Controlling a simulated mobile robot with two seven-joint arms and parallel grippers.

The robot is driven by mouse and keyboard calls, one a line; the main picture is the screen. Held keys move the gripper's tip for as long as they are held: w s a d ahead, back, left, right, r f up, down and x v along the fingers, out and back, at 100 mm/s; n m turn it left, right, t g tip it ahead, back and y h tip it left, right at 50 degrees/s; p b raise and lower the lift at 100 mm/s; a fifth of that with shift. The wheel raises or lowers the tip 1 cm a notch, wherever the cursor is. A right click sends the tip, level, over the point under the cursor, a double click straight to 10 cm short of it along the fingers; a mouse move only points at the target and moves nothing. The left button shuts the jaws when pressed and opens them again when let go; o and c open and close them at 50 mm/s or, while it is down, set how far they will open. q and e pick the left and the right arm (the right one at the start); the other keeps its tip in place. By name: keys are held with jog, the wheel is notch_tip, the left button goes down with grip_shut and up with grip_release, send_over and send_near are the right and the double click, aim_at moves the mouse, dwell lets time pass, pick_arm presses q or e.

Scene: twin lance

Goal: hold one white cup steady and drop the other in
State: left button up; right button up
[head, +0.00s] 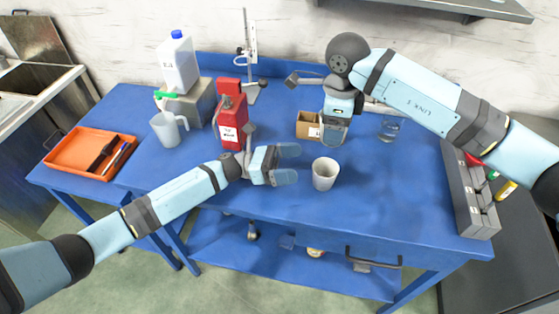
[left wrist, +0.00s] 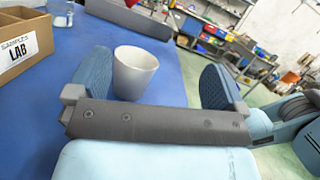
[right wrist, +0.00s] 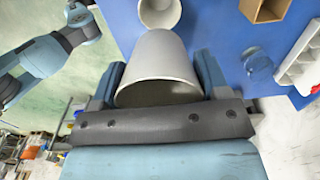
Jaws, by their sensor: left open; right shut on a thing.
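One white cup (head: 325,174) stands upright on the blue table in front of my left gripper (head: 288,163). My left gripper is open; in the left wrist view this cup (left wrist: 135,72) shows between its fingers, with space on both sides. My right gripper (head: 334,132) is raised behind the standing cup. In the right wrist view it is shut on the other white cup (right wrist: 158,60), with a finger on each side. The standing cup (right wrist: 160,10) shows beyond the held one, partly cut off. In the head view the held cup is hidden by my right gripper.
A cardboard box (head: 308,124) stands behind the standing cup, and a clear glass (head: 389,130) is to the right. A red bottle (head: 230,118), a white jug (head: 168,129) and an orange tray (head: 90,153) are at left. A grey bin rack (head: 468,190) lines the right edge.

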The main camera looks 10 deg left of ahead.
aim_at(337, 172)
pick_arm(q)
jog(key=w+a+f+m+g+y, duration=0.2)
jog(key=a+f+m, duration=0.1)
jog(key=shift+w+f+g, duration=0.2)
jog(key=shift+w+g, duration=0.1)
jog(key=shift+f+m+y, duration=0.1)
jog(key=shift+m+y, duration=0.2)
jog(key=d, duration=1.1)
jog(key=shift+d, duration=0.35)
jog(key=c, duration=1)
